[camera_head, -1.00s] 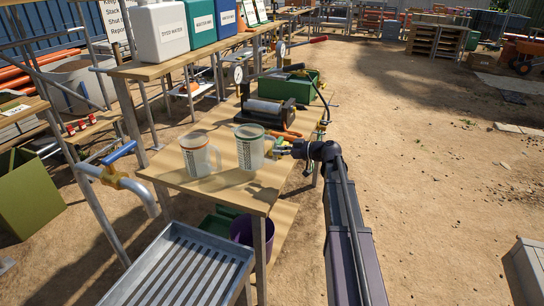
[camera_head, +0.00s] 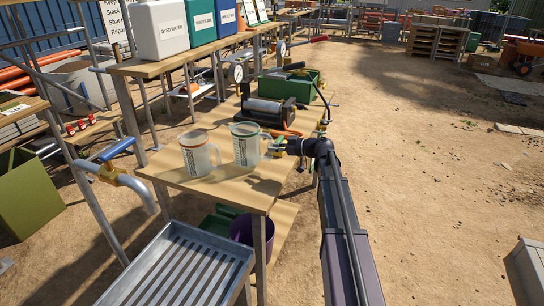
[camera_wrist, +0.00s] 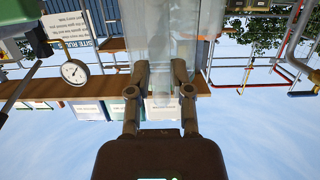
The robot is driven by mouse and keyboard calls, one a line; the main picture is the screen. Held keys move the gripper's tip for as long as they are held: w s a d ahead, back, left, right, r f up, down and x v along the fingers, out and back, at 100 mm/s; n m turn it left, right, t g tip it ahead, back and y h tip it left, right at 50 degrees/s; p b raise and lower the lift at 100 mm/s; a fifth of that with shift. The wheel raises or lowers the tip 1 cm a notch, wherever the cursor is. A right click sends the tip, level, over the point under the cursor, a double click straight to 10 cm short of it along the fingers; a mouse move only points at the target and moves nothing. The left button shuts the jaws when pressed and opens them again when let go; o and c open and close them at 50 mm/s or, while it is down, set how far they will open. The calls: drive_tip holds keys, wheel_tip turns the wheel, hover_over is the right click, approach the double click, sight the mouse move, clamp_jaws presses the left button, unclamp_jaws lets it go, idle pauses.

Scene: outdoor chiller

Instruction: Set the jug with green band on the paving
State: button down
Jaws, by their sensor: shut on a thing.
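The jug with green band (camera_head: 246,148) is a clear, upright jug with a green rim and printed scale, over the wooden bench top. Whether its base touches the wood I cannot tell. My gripper (camera_head: 277,147) is at its right side, shut on its handle. In the wrist view the fingers (camera_wrist: 160,80) close around the clear handle, and the jug's see-through body (camera_wrist: 175,30) fills the top middle. Pale flat slabs (camera_head: 518,129) lie on the ground at the far right; they look like paving.
A similar jug with an orange rim (camera_head: 197,156) stands close on the left. A slatted metal tray (camera_head: 185,270) is in front. Open sandy ground (camera_head: 430,190) lies to the right.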

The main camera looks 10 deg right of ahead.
drive_tip(key=shift+f+b, duration=0.8)
drive_tip(key=shift+f, duration=0.45)
drive_tip(key=c, duration=0.5)
unclamp_jaws()
drive_tip(key=shift+c, duration=0.2)
drive_tip(key=p+v, duration=0.2)
drive_tip(key=v, duration=1)
drive_tip(key=shift+p, duration=0.3)
drive_tip(key=shift+a, duration=0.1)
